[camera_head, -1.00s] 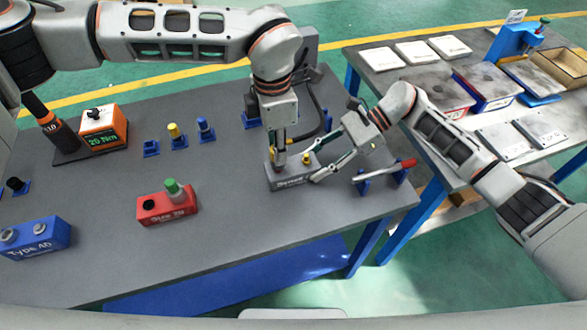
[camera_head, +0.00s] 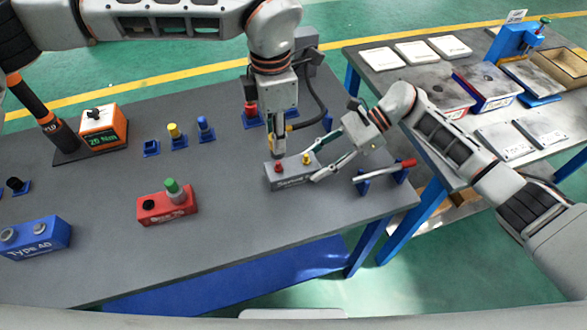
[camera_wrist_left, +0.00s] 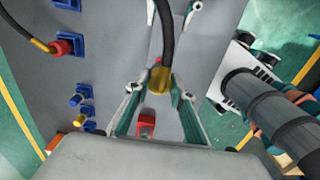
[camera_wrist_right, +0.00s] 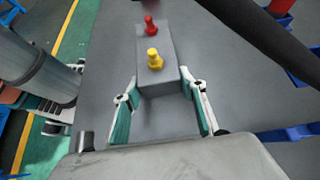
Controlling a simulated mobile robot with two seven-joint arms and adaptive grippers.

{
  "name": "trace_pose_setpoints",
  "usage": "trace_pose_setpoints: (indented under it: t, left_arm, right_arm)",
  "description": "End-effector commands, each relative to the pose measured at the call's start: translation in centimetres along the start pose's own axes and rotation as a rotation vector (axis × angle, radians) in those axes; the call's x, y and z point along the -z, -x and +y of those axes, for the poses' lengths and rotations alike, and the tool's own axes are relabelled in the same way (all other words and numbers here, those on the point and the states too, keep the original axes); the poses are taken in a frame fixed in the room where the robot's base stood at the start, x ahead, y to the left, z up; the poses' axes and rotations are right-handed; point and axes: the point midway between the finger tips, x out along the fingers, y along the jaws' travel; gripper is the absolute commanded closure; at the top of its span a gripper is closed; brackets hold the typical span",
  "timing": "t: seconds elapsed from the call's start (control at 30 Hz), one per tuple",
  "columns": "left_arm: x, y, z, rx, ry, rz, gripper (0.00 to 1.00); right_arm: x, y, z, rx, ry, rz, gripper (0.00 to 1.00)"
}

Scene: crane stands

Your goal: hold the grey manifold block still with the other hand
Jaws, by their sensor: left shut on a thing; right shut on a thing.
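The grey manifold block (camera_head: 290,181) lies on the bench, with a red fitting (camera_head: 277,167) and a yellow fitting (camera_head: 306,159) on top. In the right wrist view the block (camera_wrist_right: 160,77) runs away from my right gripper (camera_head: 315,169), which is shut on its near end. My left gripper (camera_head: 279,153) is just above the block, by the red fitting. In the left wrist view it is shut on a yellow hose connector (camera_wrist_left: 159,80) with a black hose. Its fingers partly hide the connector in the head view.
A red block (camera_head: 165,210) and a blue block (camera_head: 35,239) stand to the left. A red plug in a blue holder (camera_head: 251,122) is behind my left gripper. A red-handled tool (camera_head: 385,170) rests on blue supports at right. Open bench lies before the grey block.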

Motion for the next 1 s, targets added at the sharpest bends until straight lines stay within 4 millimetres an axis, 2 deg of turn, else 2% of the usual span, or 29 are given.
trace_pose_setpoints:
  t: [0.13,0.17,0.2,0.23,0.57,0.67,0.77,1.0]
  left_arm:
    - [0.0,0.0,0.0,0.0,0.0,0.0,1.0]
    - [0.0,0.0,0.0,0.0,0.0,0.0,1.0]
    - [0.0,0.0,0.0,0.0,0.0,0.0,1.0]
    - [0.0,0.0,0.0,0.0,0.0,0.0,1.0]
    - [0.0,0.0,0.0,0.001,0.0,0.0,1.0]
    - [0.0,0.0,0.0,0.0,0.0,0.0,1.0]
    - [0.0,0.0,0.0,0.0,0.0,0.0,1.0]
    - [0.0,0.0,0.0,0.0,0.0,0.0,1.0]
  right_arm:
    - [0.0,0.0,0.0,0.0,0.0,0.0,0.88]
    - [0.0,0.0,0.0,0.0,0.0,0.0,0.54]
    - [0.0,0.0,0.0,0.0,0.0,0.0,0.43]
    - [0.0,0.0,0.0,0.0,0.0,0.0,0.39]
    - [0.0,0.1,0.0,0.0,0.0,0.0,0.39]
    - [0.1,0.7,-0.1,0.002,0.0,0.002,0.39]
    - [0.1,2.0,-0.1,0.002,0.0,0.003,0.39]
    - [0.1,6.9,-0.1,0.003,-0.001,0.005,0.39]
